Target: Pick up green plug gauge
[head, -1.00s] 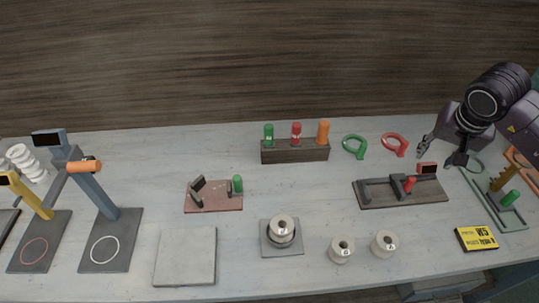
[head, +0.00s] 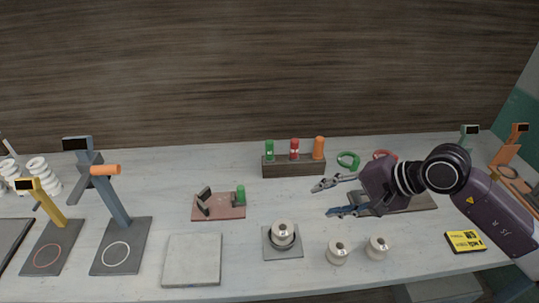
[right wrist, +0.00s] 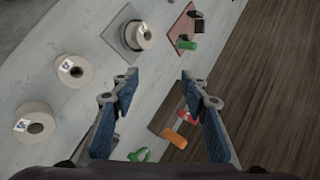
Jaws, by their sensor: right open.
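The green plug gauge (head: 269,149) stands upright at the left end of a dark wooden rack (head: 293,169), beside a red plug (head: 294,149) and an orange plug (head: 319,148). My right gripper (head: 322,199) is open and empty, in front of and to the right of the rack, its fingers pointing left. In the right wrist view, the open fingers (right wrist: 158,75) frame bare tabletop. The orange plug (right wrist: 175,138) and red plug (right wrist: 188,117) show between them, but I cannot make out the green plug gauge there. My left gripper is not in view.
A green ring (head: 348,160) and a red ring lie right of the rack. A pink plate (head: 218,213) with another green cylinder lies front left. White spools (head: 337,253) stand near the front edge. A wooden wall rises behind the table.

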